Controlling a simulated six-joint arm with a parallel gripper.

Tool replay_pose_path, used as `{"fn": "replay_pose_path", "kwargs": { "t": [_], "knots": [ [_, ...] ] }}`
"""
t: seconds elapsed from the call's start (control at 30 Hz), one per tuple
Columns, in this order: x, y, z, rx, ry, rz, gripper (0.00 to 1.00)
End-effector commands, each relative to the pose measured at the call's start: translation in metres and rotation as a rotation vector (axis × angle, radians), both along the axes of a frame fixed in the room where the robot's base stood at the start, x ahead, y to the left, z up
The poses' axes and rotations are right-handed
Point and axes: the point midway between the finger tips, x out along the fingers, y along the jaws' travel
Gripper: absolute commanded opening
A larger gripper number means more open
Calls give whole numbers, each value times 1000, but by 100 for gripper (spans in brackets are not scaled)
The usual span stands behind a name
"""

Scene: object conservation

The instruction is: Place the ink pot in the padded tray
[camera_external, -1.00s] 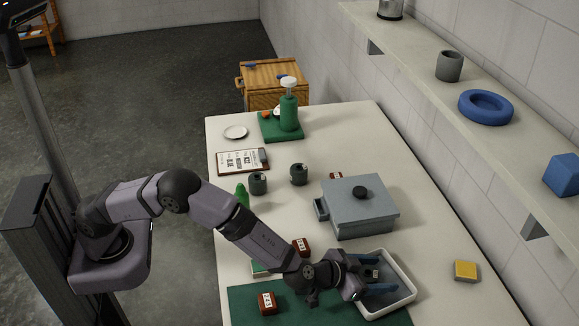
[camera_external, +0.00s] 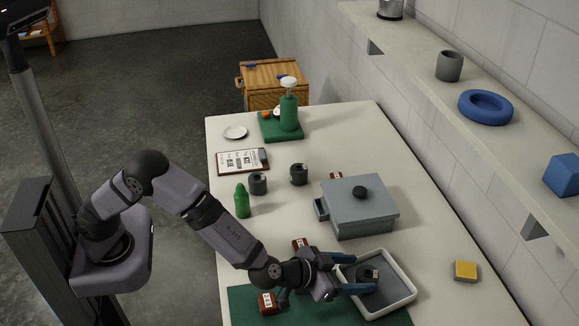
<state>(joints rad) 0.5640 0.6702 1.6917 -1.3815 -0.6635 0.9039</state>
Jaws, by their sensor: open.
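A small dark pot with a pale mark, which looks like the ink pot (camera_external: 371,275), sits in the padded tray (camera_external: 408,288). The tray is white-rimmed with a dark grey inside, at the front right of the table. My gripper (camera_external: 352,272) is open, its blue fingertips over the tray's left side. The pot is just right of the fingertips and appears clear of them. Two similar dark pots, one on the left (camera_external: 258,184) and one on the right (camera_external: 299,175), stand mid-table.
A grey lidded box (camera_external: 358,208) stands right behind the tray. Red-brown labelled blocks (camera_external: 267,303) lie near the green mat (camera_external: 245,300), partly hidden by my arm. A green bottle (camera_external: 242,202) stands left. A yellow block (camera_external: 466,270) lies right.

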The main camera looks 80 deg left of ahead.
Motion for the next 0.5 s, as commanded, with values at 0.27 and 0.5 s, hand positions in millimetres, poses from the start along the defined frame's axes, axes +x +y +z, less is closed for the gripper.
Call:
{"fn": "replay_pose_path", "kwargs": {
  "t": [0.27, 0.5],
  "knots": [
    [-27, -6, 15, 0, 0, -1, 64],
    [-32, -6, 17, 1, 0, 0, 64]
  ]
}}
